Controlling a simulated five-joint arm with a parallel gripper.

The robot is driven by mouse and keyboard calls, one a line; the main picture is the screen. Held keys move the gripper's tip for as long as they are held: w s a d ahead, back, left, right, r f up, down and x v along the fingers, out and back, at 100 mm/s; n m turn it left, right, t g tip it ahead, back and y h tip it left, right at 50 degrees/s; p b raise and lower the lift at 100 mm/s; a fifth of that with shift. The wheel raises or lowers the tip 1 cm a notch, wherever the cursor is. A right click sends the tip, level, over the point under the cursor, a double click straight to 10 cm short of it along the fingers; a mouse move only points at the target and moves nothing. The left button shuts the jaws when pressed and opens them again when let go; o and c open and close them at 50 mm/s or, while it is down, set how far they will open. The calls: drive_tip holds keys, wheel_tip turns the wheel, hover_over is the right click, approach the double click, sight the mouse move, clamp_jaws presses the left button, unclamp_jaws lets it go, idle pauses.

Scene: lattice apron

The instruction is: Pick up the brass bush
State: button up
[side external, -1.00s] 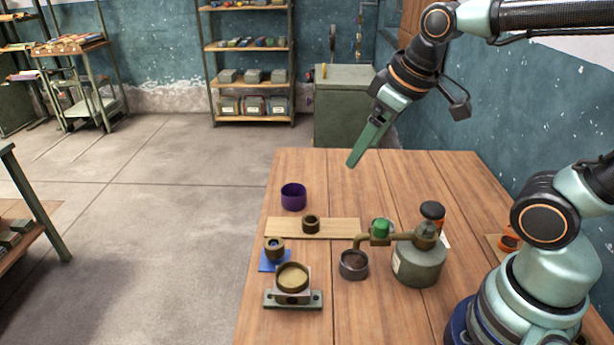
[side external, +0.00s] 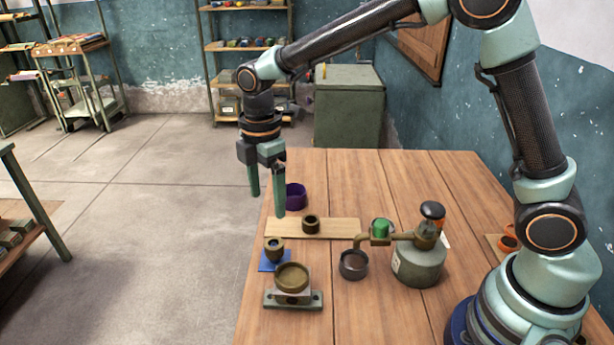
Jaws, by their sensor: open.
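Two small brass-brown ring-shaped pieces could be the brass bush, and I cannot tell which is. One is a short dark ring (side external: 311,224) on a pale wooden board (side external: 340,229). The other is a taller bush-like piece (side external: 274,250) on a blue pad (side external: 266,266). My gripper (side external: 267,204) is open and empty, its two green fingers pointing down. In the picture it is up and left of both pieces, above the table's left edge. Its right finger partly hides a purple cup (side external: 296,197).
A round-topped block on a base plate (side external: 292,297) stands at the front left. A dark cup (side external: 353,264) and a grey pot (side external: 419,262) with a pipe and green part (side external: 382,229) stand right of it. The table's far right part (side external: 400,180) is clear.

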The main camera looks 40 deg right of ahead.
wheel_tip(320, 180, down, 6)
drive_tip(key=shift+f, duration=0.1)
drive_tip(key=f, duration=0.4)
drive_tip(key=shift+s+d+f, duration=0.2)
drive_tip(key=shift+s, duration=0.15)
drive_tip(key=shift+f, duration=0.55)
clamp_jaws()
drive_tip(key=shift+r, duration=0.1)
wheel_tip(320, 180, up, 20)
drive_tip(key=f, duration=0.1)
hover_over(274, 244)
drive_tip(key=shift+f, duration=6.9)
